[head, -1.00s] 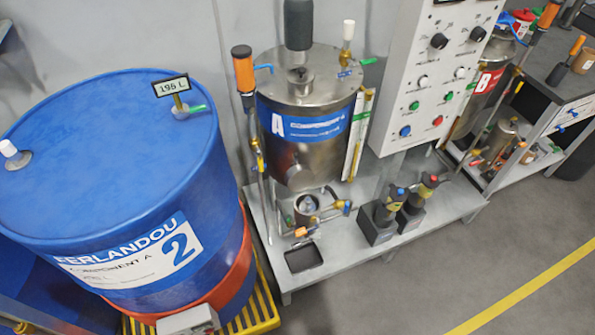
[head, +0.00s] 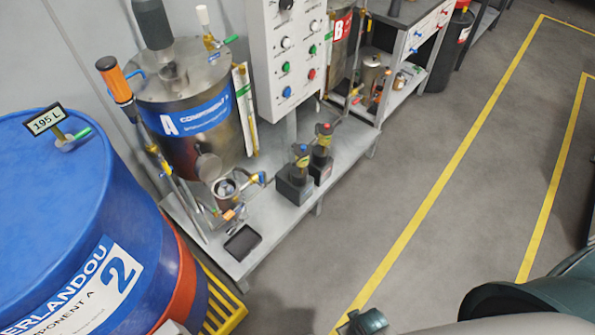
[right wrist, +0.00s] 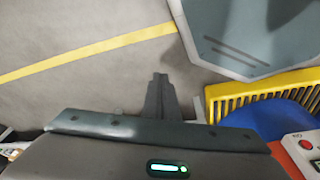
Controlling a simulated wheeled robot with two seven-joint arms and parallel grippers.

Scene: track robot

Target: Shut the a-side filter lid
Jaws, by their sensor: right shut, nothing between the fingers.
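The a-side filter is a small metal cup (head: 226,188) on the low grey bench, below the steel tank marked A (head: 185,125). Its round metal lid (head: 208,167) is tilted up at the cup's back left, so the cup stands open. My right gripper (right wrist: 160,80) is shut and empty in the right wrist view, above the bare floor. The filter is not in that view. Parts of my right arm show at the lower right of the head view, well away from the filter. My left gripper is not in view.
A blue drum (head: 50,190) stands left of the bench on a yellow grated pallet (head: 222,305). A dark tray (head: 242,242) and two pumps (head: 295,185) sit near the filter. A control panel (head: 283,50) rises behind the pumps. The floor (head: 400,130) to the right is clear.

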